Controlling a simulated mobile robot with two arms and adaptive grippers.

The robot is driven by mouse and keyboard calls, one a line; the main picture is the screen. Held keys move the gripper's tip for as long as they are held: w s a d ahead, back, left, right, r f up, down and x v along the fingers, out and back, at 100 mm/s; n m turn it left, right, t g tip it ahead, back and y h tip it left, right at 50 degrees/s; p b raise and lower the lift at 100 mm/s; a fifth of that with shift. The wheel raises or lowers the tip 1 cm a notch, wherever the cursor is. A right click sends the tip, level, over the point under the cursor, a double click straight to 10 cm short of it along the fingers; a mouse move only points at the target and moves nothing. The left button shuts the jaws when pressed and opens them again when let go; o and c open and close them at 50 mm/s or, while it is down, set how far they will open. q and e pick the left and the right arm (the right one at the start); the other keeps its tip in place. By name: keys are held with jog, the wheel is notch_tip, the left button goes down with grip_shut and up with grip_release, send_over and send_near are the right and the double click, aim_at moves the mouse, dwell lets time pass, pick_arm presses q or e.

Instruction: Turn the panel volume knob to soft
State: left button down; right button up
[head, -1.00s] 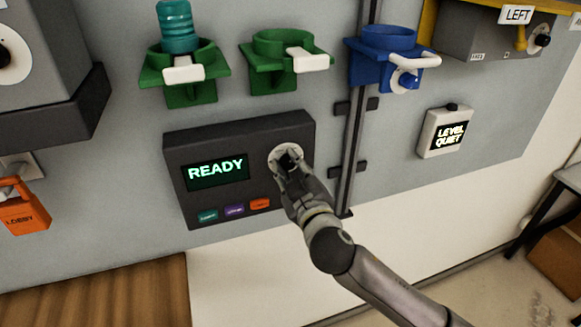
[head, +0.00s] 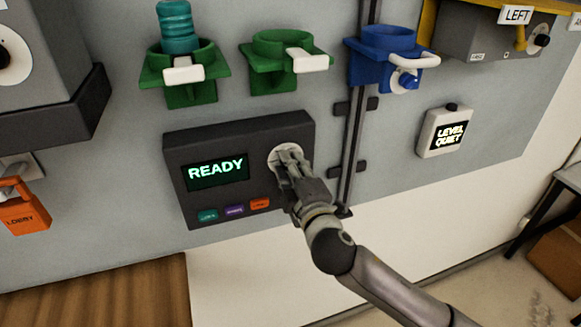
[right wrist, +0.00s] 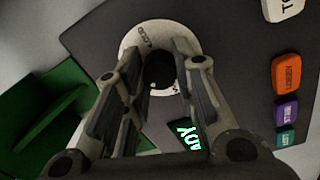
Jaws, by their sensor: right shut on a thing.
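The dark grey panel (head: 240,132) is fixed to the wall, and its screen (head: 216,172) reads READY in green. Its volume knob is dark and sits on a round pale dial (head: 274,156) to the right of the screen. My right gripper (head: 286,166) is at the dial and covers the knob in the head view. In the right wrist view, the knob (right wrist: 160,70) shows between the two fingers, and the gripper is shut on it. Some dial lettering shows there, but I cannot read the knob's setting. My left gripper is not in view.
A teal, a purple and an orange button (head: 260,204) line the panel's lower edge, close to my right gripper. Green holders (head: 283,58) and a blue holder (head: 384,58) are above. A small box (head: 444,131) reads LEVEL QUIET at the right.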

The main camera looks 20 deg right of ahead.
dwell(0.5)
jog(key=o, duration=1.1)
jog(key=shift+c, duration=0.2)
jog(key=s, duration=1.2)
jog(key=shift+f, duration=0.15)
jog(key=shift+d, duration=0.1)
jog(key=shift+w+f, duration=0.1)
jog(key=shift+f, duration=0.05)
